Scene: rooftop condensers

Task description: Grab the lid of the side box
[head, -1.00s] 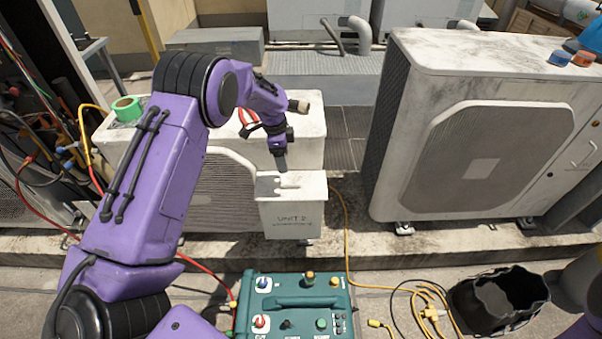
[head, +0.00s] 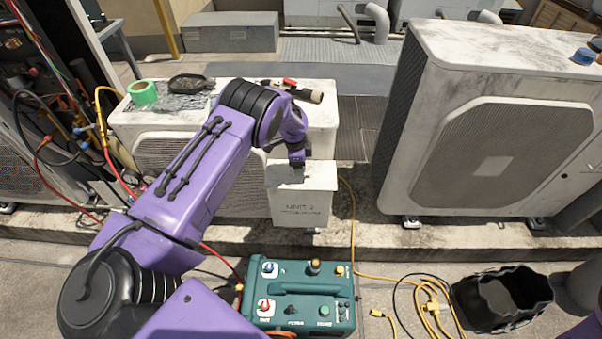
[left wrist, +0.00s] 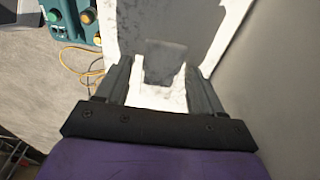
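The side box (head: 303,208) is a small white box marked "UNIT 2" at the centre of the head view, in front of the left condenser. Its pale lid (head: 317,177) is on top, closed as far as I can see. My left gripper (head: 297,163) points down at the back part of the lid. In the left wrist view, the gripper's two dark fingers (left wrist: 156,75) are apart, with the white lid (left wrist: 232,25) and grey shadow beneath and between them. I cannot tell whether they touch the lid. My right gripper is out of view.
The left condenser (head: 322,110) carries a green tape roll (head: 142,93), a dark pan (head: 188,82) and a torch-like tool. A larger condenser (head: 500,150) stands right.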

